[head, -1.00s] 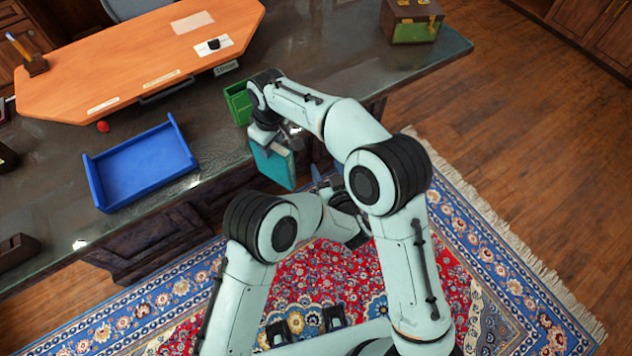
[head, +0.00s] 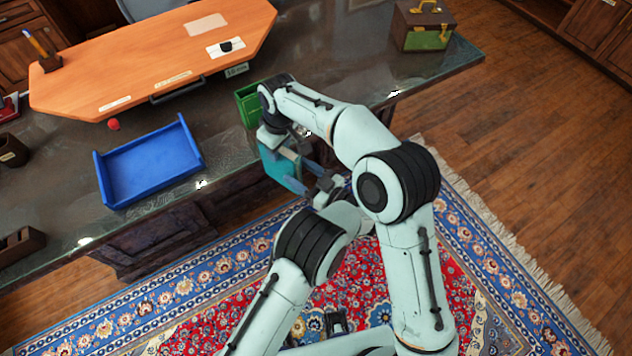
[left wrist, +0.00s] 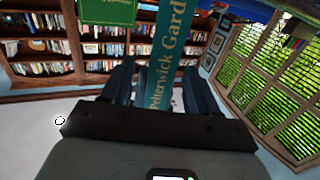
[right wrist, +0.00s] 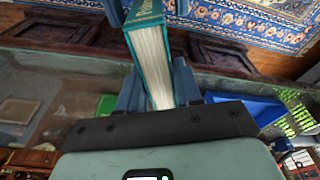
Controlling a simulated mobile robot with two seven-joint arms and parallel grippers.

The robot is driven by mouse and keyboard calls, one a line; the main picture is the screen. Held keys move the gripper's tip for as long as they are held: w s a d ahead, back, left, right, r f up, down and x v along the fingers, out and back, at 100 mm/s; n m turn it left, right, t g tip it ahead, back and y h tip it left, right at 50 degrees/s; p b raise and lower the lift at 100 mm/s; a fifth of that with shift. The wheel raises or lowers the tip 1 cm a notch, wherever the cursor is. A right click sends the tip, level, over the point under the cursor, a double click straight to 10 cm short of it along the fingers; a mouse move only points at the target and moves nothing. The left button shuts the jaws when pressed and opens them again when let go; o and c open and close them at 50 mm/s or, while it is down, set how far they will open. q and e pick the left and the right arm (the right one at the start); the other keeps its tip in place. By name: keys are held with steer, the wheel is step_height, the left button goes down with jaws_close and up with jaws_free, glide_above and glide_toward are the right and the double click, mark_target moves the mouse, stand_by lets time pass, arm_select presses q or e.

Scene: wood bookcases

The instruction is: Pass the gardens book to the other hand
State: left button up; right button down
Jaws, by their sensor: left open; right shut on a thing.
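The teal gardens book (head: 281,170) hangs at the desk's front edge in the head view. My right gripper (head: 277,138) is shut on it from above; in the right wrist view its fingers (right wrist: 156,80) lie either side of the book's pale page block (right wrist: 152,60). My left gripper (head: 302,176) is open at the book's near side. In the left wrist view the spine (left wrist: 166,55), with part of the title readable, stands between the spread left fingers (left wrist: 162,85). I cannot tell whether either left finger touches it.
A blue tray (head: 104,180) and a green bin (head: 243,103) stand on the dark desk (head: 225,170). An orange-brown desk top (head: 100,80) lies behind them. A green and brown box (head: 422,27) is at the far right corner. A patterned rug (head: 180,290) covers the floor.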

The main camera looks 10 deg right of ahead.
mark_target(287, 163)
arm_select(q)
steer(key=shift+x, duration=2.55)
jaws_close()
arm_select(e)
steer(key=c, duration=0.7)
jaws_free()
